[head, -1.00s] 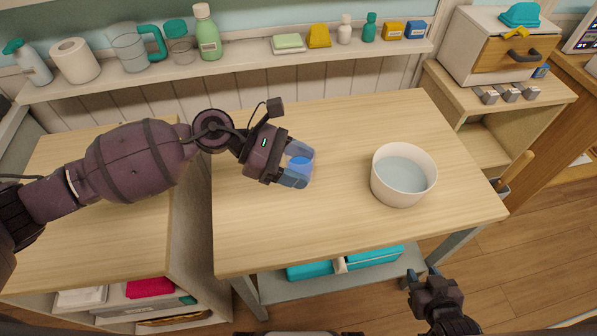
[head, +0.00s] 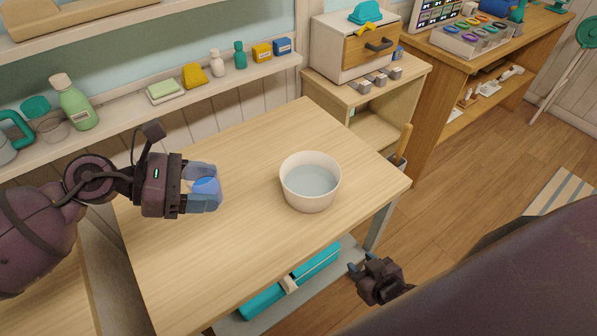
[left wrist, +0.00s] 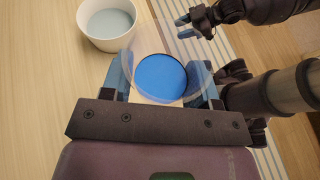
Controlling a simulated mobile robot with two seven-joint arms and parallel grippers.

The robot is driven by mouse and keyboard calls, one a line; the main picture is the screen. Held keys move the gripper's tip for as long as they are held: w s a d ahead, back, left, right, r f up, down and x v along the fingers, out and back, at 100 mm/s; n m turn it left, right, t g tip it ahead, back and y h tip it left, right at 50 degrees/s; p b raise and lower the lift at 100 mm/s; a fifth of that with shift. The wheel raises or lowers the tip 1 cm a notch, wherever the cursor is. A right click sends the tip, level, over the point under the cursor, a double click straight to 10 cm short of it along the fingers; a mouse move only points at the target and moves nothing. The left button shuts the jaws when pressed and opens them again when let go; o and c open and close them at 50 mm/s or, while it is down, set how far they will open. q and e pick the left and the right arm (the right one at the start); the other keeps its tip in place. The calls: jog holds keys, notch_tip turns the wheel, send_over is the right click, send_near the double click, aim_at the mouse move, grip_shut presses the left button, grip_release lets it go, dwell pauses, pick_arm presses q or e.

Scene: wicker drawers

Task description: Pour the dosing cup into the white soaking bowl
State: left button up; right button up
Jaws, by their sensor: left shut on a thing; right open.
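The white soaking bowl (head: 310,188) stands on the wooden table and holds pale, clear liquid. It also shows at the top left of the left wrist view (left wrist: 88,32). My left gripper (head: 208,188) is shut on the dosing cup (left wrist: 150,58), a clear cup with blue liquid in it. In the head view the cup (head: 206,187) is mostly hidden between the fingers. It is to the left of the bowl, apart from it. My right gripper (head: 362,270) is open and empty, low beyond the table's front right edge.
The wooden table (head: 200,255) is bare around the bowl. A wall shelf (head: 150,115) behind carries bottles, soap and small boxes. A side cabinet with a drawer unit (head: 350,52) stands behind right. A teal tray (head: 292,280) lies on the lower shelf.

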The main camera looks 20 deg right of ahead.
pick_arm(q)
jog(key=s+d+f+p, duration=0.1)
jog(key=s+d+p, duration=0.25)
jog(key=d, duration=0.95)
jog(key=s+d+f+p, duration=0.15)
jog(key=s+d, duration=0.35)
jog(key=d, duration=0.8)
jog(key=w+d+f+n+t+p, duration=0.1)
jog(key=w+d+f+n+t, duration=0.3)
jog(key=f+t, duration=0.15)
jog(key=w+a+f+n+t+y, duration=0.1)
jog(key=w+f+n+t, duration=0.1)
jog(key=w, duration=0.2)
jog(key=w+a+f+n+t+y, duration=0.1)
jog(key=w+a+n+t, duration=0.1)
jog(key=w+n+t, duration=0.1)
jog(key=shift+w+a+f, duration=0.3)
jog(key=shift+w+f, duration=0.1)
jog(key=shift+w, duration=0.3)
pick_arm(e)
notch_tip(320, 180, up, 8)
jog(key=w, duration=0.1)
jog(key=shift+w+t, duration=0.25)
jog(key=shift+t, duration=0.05)
jog(key=shift+s+f, duration=0.1)
jog(key=shift+f, duration=0.05)
